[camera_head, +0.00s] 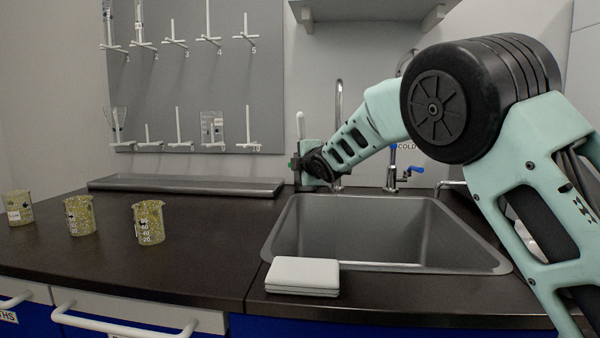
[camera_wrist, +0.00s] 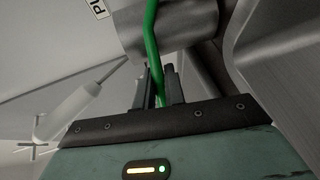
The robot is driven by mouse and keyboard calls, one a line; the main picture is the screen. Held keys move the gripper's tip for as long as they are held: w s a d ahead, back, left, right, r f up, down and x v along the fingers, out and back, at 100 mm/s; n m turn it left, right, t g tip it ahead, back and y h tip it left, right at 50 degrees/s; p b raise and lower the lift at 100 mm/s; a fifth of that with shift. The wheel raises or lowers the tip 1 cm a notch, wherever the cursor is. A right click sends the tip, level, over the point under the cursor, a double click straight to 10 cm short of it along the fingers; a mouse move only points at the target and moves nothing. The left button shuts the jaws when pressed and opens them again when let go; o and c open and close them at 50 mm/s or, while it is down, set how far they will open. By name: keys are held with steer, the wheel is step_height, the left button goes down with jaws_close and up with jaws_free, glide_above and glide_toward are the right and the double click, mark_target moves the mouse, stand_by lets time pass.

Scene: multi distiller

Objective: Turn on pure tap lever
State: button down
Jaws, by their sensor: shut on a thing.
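The pure tap lever is a green curved bar (camera_wrist: 151,38). In the wrist view it runs down from a grey metal tap body (camera_wrist: 180,28) to between the two dark fingers of my gripper (camera_wrist: 162,82). The fingers are shut on the lever. In the head view my gripper (camera_head: 297,168) is at the back left corner of the sink, and a bit of green shows at its fingers. The rest of this tap is mostly hidden by my arm there. A label (camera_wrist: 97,8) beginning "PU" is partly in view.
The sink (camera_head: 375,240) lies below my arm. A tap with a blue lever (camera_head: 413,169), labelled COLD, stands to the right. A white box (camera_head: 302,275) lies at the sink's front edge. Beakers (camera_head: 149,222) stand on the left counter. A pegboard rack (camera_head: 195,75) hangs behind.

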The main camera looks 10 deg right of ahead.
stand_by(0.3)
steer(key=c, duration=1.5)
jaws_free()
steer(key=shift+s, duration=0.1)
steer(key=shift+p+v, duration=0.35)
steer(key=shift+v, duration=8.25)
steer(key=shift+d, duration=0.1)
